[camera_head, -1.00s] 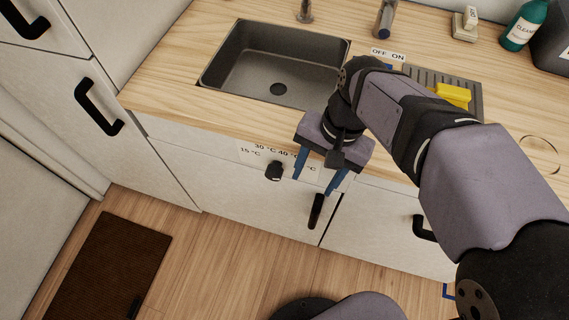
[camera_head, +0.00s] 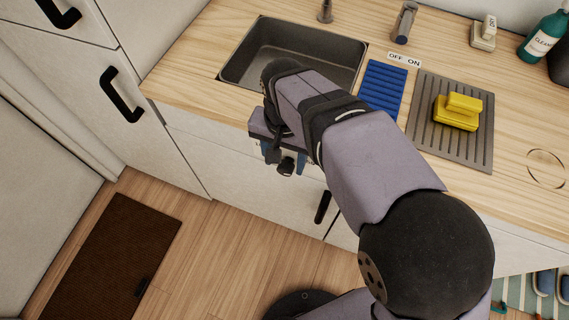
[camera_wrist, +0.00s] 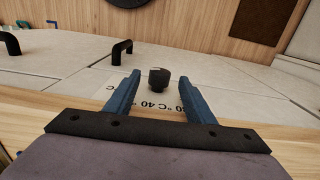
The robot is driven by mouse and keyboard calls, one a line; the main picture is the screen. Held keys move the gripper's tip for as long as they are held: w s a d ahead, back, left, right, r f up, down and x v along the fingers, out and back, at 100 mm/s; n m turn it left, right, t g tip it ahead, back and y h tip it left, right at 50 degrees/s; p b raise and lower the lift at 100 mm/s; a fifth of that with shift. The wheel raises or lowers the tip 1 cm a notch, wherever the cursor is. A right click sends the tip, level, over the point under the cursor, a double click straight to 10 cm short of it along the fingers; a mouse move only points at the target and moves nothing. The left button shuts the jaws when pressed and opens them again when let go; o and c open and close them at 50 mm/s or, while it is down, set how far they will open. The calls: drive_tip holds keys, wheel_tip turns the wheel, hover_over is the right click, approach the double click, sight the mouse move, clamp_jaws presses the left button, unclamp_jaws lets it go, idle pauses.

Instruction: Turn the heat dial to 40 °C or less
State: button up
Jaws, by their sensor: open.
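The heat dial is a small black knob (camera_wrist: 159,79) on the white cabinet front below the sink. In the wrist view it stands between and just beyond the fingertips of my gripper (camera_wrist: 160,80), apart from both blue fingers. The jaws are open and empty. A scale label (camera_wrist: 155,104) beside the knob shows a "40" and part of another "°C" figure; the rest is hidden by the fingers. In the head view the knob (camera_head: 286,167) shows just below my gripper (camera_head: 286,156), and the label is mostly covered. I cannot read the dial's setting.
A sink (camera_head: 296,55) is set in the wooden counter (camera_head: 190,85) above. A black handle (camera_head: 323,207) stands out right of the dial.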

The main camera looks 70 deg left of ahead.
sight(283, 166)
drive_tip(key=shift+f, duration=1.8)
drive_tip(key=c, duration=1.1)
drive_tip(key=shift+o, duration=0.2)
drive_tip(key=shift+r+p, duration=0.15)
drive_tip(key=shift+p, duration=0.35)
drive_tip(key=shift+s+r+t+h+p, duration=0.15)
drive_tip(key=shift+t+h+p, duration=0.25)
drive_tip(key=shift+p, duration=0.85)
drive_tip(key=shift+a+f+t+h+p, duration=0.25)
drive_tip(key=shift+t+h+p, duration=0.45)
drive_tip(key=shift+p, duration=0.35)
